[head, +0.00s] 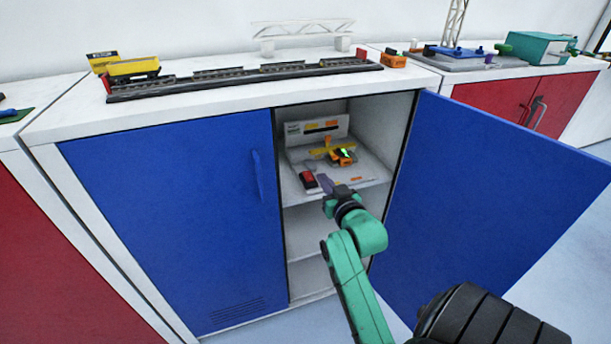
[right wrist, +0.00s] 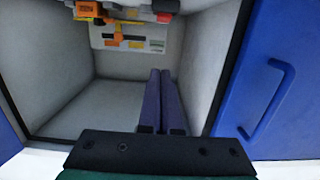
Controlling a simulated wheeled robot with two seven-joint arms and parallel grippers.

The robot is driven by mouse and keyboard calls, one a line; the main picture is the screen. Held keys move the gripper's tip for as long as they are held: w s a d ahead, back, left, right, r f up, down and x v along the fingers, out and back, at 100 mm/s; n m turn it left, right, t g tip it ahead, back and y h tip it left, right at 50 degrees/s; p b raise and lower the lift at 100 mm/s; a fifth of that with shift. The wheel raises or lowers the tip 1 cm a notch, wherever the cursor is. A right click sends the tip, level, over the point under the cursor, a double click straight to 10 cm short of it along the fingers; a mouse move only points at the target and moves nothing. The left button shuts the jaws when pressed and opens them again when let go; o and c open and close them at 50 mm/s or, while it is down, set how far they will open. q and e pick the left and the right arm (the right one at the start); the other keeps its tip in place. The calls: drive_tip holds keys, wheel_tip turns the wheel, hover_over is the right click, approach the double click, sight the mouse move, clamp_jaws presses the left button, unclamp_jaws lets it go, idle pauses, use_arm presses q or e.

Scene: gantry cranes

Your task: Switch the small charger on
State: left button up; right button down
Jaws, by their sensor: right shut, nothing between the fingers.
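Inside the open cabinet, an orange and black device (head: 343,155) with a bright green light sits on the upper shelf (head: 365,180); I take it for the small charger. A yellow bar crosses beside it. A red and black block (head: 307,180) is at the shelf's front left; I cannot tell whether it is the charger's switch. My right gripper (head: 324,181) is shut and empty, its purple fingers close to the right of the red block; contact is unclear. In the right wrist view, the shut fingers (right wrist: 161,72) reach into the cabinet. My left gripper is not in view.
The right blue door (head: 490,190) is swung open; the left blue door (head: 175,220) is shut. A white panel (head: 313,129) stands behind the device. A lower shelf (head: 308,238) is empty. Track with a yellow wagon (head: 133,68) lies on the cabinet top.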

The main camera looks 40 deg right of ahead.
drive_tip(key=shift+w, duration=0.1)
hover_over(310, 178)
drive_tip(key=s, duration=0.1)
drive_tip(key=shift+a+f, duration=0.2)
drive_tip(key=shift+f, duration=0.35)
drive_tip(key=f, duration=0.2)
drive_tip(key=shift+w+d+f+b, duration=0.15)
drive_tip(key=shift+w+f+b, duration=0.25)
drive_tip(key=shift+f, duration=0.6)
